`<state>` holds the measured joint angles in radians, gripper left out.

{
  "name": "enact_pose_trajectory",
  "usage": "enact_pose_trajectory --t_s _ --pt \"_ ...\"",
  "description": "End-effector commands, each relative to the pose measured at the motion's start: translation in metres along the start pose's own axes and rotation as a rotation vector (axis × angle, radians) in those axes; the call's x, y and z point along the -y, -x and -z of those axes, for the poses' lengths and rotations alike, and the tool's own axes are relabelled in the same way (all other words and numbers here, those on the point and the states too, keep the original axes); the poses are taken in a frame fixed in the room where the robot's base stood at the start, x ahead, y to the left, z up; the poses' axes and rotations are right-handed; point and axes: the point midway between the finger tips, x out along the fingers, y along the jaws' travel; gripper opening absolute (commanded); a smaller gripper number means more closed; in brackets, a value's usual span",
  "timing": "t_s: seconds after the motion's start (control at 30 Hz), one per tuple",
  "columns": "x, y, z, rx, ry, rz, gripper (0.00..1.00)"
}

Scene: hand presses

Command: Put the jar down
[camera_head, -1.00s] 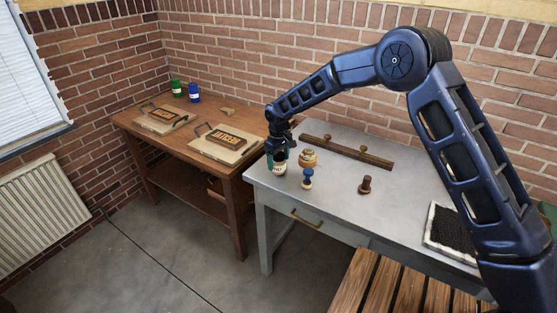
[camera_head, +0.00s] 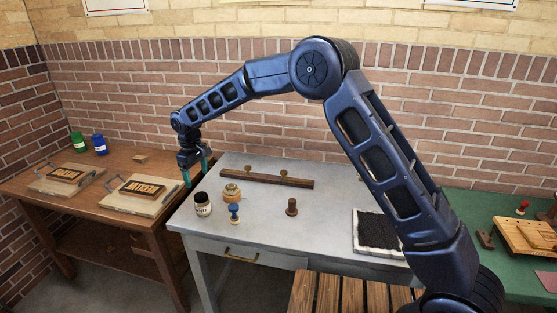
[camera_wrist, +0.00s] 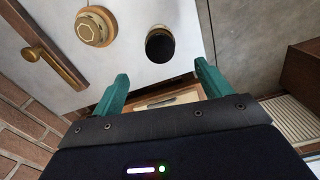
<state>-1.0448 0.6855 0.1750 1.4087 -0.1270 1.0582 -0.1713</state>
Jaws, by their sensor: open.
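The jar (camera_head: 202,205) stands upright on the grey metal table, near its left front corner. It has a black lid and a pale label. In the wrist view, its dark lid (camera_wrist: 160,44) shows just beyond the fingertips. My gripper (camera_head: 197,177) is open and empty, with teal fingers, behind the jar and clear of it. In the wrist view, nothing is between the two fingers of my gripper (camera_wrist: 161,72).
A tan round pot (camera_head: 232,194), a blue-handled stamp (camera_head: 235,214) and a brown stamp (camera_head: 292,207) stand right of the jar. A wooden rail (camera_head: 267,178) lies behind. A wooden table (camera_head: 82,215) with presses is at left. The grey table's middle front is clear.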

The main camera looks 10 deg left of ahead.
Motion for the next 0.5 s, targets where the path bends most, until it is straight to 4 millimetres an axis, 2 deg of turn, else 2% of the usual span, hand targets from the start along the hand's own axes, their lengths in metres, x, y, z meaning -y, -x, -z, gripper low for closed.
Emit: enact_pose_trajectory --t_s 0.17,0.27,0.37,0.5 --pt "-0.002 0.001 -0.001 -0.001 -0.003 -0.001 0.77" --pt "-0.014 0.012 -0.011 -0.007 -0.022 -0.006 0.77" --pt "-0.039 0.034 -0.034 -0.018 -0.066 -0.015 0.77" --pt "-0.083 0.075 -0.085 -0.039 -0.156 -0.033 0.77"
